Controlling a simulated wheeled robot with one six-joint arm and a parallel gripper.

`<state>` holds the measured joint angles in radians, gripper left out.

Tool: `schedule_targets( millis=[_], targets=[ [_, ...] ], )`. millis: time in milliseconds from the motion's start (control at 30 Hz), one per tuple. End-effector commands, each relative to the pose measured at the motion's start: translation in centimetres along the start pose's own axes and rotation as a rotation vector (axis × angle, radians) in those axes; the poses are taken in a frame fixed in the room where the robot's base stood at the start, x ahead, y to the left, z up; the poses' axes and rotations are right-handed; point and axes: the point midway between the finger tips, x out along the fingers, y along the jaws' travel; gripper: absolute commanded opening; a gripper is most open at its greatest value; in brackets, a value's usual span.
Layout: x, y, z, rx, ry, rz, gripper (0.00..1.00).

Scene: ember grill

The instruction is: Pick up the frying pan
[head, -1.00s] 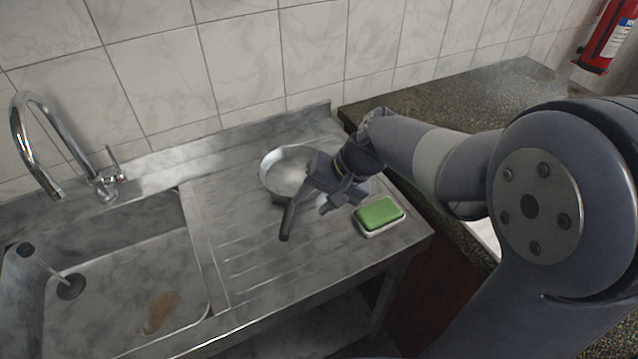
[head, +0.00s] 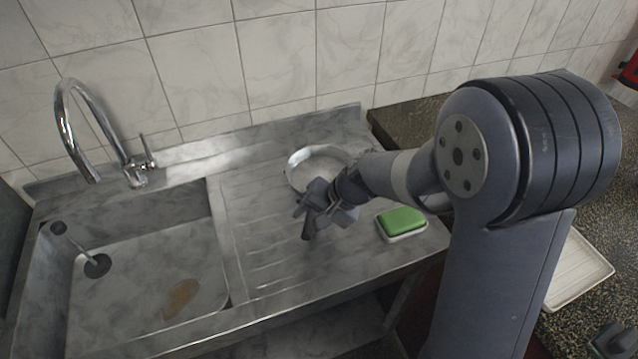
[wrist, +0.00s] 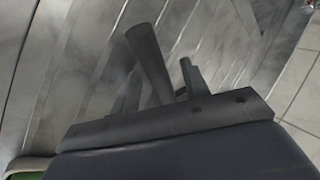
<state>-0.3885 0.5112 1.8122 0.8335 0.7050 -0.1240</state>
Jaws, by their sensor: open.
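The frying pan (head: 318,164) sits on the ribbed steel drainboard, its pale round bowl toward the wall and its dark handle (head: 309,228) pointing toward the front edge. My gripper (head: 315,204) is over the handle, close to the pan's near rim, and covers part of both. In the wrist view the handle (wrist: 150,62) stands between the two fingers of my gripper (wrist: 158,88), which are apart. I cannot tell whether a finger touches the handle. The pan's bowl is not visible in the wrist view.
A green sponge on a white dish (head: 402,236) lies right of the pan; its edge shows in the wrist view. A sink (head: 150,262) with a tall tap (head: 75,110) is on the left. The tiled wall (head: 270,60) is behind. A white tray (head: 580,270) lies far right.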

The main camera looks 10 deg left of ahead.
Motion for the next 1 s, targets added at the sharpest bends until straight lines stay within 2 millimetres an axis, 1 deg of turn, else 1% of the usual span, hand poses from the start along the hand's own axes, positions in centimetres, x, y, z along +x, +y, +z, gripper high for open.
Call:
schedule_targets(
  millis=[100, 333, 867, 1000],
  targets=[
    [0.71, 0.02, -0.01, -0.002, 0.001, 0.001, 0.44],
    [0.77, 0.02, -0.04, -0.002, 0.002, 0.0, 0.44],
    [0.74, 0.01, -0.03, -0.001, 0.002, 0.0, 0.0],
    [0.69, -0.05, -0.08, -0.003, 0.003, -0.001, 0.0]
  ],
)
